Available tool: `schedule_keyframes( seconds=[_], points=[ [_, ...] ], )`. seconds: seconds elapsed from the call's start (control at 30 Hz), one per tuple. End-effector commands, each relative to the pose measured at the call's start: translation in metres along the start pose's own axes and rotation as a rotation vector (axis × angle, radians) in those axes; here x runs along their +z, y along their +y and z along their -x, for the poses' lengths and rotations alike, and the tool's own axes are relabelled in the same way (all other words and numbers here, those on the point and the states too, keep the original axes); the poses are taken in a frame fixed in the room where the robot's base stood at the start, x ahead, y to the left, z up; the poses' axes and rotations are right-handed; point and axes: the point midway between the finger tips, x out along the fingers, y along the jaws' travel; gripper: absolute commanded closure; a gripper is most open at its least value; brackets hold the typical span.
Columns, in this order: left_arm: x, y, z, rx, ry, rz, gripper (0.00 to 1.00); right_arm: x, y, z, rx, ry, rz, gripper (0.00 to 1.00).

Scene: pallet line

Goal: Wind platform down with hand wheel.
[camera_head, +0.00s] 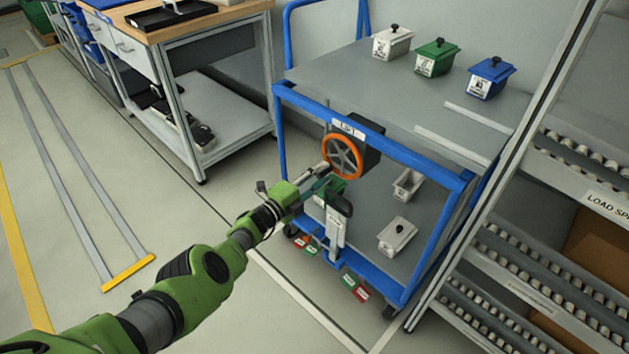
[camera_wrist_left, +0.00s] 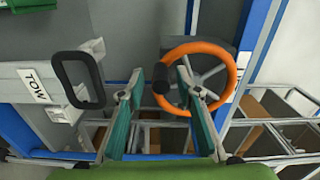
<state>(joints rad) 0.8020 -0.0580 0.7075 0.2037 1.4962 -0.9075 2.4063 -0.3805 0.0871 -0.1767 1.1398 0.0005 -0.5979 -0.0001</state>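My left gripper (camera_head: 318,180) is at the lower left of the wheel. Its fingers (camera_wrist_left: 160,80) are spread, and the knob appears between the tips; I see no finger pressed on it. The cart's grey platform (camera_head: 345,80) is level with the top frame. My right gripper is out of view.
White (camera_head: 392,43), green (camera_head: 435,58) and blue (camera_head: 489,78) lidded boxes stand on the platform. A black tow handle (camera_wrist_left: 77,80) is left of the fingers in the wrist view. A roller rack (camera_head: 560,220) stands close on the right, a workbench (camera_head: 200,25) behind left.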

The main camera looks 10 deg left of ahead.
Motion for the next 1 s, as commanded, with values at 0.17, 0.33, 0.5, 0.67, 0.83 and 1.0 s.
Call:
schedule_keyframes(
  seconds=[0.17, 0.33, 0.5, 0.67, 0.83, 1.0],
  points=[
    [0.001, 0.003, 0.005, 0.002, -0.002, -0.002, 0.68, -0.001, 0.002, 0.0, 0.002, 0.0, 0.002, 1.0],
    [0.003, 0.004, 0.014, 0.002, -0.004, -0.004, 0.68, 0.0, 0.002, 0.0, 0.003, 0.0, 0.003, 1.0],
    [0.001, 0.003, 0.024, 0.001, -0.002, -0.004, 0.68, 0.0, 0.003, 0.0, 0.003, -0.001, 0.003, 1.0],
    [0.0, 0.001, 0.036, 0.001, -0.001, -0.002, 0.68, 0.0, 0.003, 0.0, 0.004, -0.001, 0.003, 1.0],
    [-0.001, 0.001, 0.057, 0.001, -0.001, -0.001, 0.68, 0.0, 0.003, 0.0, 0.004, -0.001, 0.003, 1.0],
    [-0.001, 0.002, 0.082, 0.003, 0.0, 0.0, 0.68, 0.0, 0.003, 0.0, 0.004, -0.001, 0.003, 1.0]
  ],
)
